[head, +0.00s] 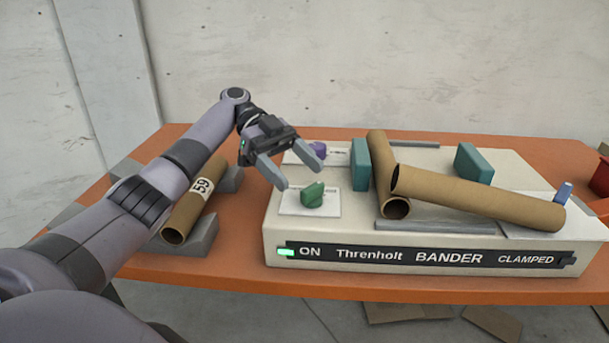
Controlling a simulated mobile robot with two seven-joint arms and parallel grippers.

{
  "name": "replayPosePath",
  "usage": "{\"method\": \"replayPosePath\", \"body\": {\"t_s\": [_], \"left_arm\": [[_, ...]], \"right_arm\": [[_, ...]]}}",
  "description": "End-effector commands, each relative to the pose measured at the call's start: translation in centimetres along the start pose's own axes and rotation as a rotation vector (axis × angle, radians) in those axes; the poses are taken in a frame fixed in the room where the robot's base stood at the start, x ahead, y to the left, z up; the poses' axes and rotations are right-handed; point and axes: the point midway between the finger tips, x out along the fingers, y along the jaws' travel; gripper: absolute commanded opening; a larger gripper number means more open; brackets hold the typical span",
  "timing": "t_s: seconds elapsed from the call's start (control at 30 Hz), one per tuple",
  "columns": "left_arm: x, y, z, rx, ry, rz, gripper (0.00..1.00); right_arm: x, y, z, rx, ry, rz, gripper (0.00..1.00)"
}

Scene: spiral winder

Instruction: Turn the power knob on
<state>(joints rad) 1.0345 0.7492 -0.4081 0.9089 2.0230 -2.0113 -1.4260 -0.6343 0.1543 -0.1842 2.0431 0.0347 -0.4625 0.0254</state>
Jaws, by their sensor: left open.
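A cream machine (275,222) stands on the orange table, its front strip reading "ON Threnholt BANDER CLAMPED". A small green light (286,252) glows beside "ON". A green knob (313,196) sits on a white plate at the machine's left. A purple knob (318,150) sits on another plate behind it, partly hidden by my gripper. The plates' markings are too small to read, so I cannot tell which is the power knob. My left gripper (306,179) is open and empty, its fingers angled down just above and behind the green knob. My right gripper is out of view.
Two cardboard tubes (480,198) lie crossed on the machine between teal blocks (474,163). A blue lever or knob (563,192) stands at its right. A tube marked 59 (187,213) rests in a grey cradle (203,237) to the left. A red container (601,178) is at the right edge.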

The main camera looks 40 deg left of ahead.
Motion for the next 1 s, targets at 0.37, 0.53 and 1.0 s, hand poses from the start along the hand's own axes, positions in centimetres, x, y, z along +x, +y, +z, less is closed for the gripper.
{"method": "replayPosePath", "body": {"t_s": [0.37, 0.53, 1.0], "left_arm": [[-1.8, 0.0, 0.0, -0.001, 0.001, -0.005, 0.79], [-1.8, 0.0, 0.0, -0.001, 0.000, -0.005, 0.79], [-1.8, 0.0, -0.1, -0.001, 0.001, -0.004, 0.79]], "right_arm": [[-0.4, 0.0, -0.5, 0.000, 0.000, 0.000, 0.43], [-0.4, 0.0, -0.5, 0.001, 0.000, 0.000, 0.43], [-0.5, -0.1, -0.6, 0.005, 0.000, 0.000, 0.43]]}}
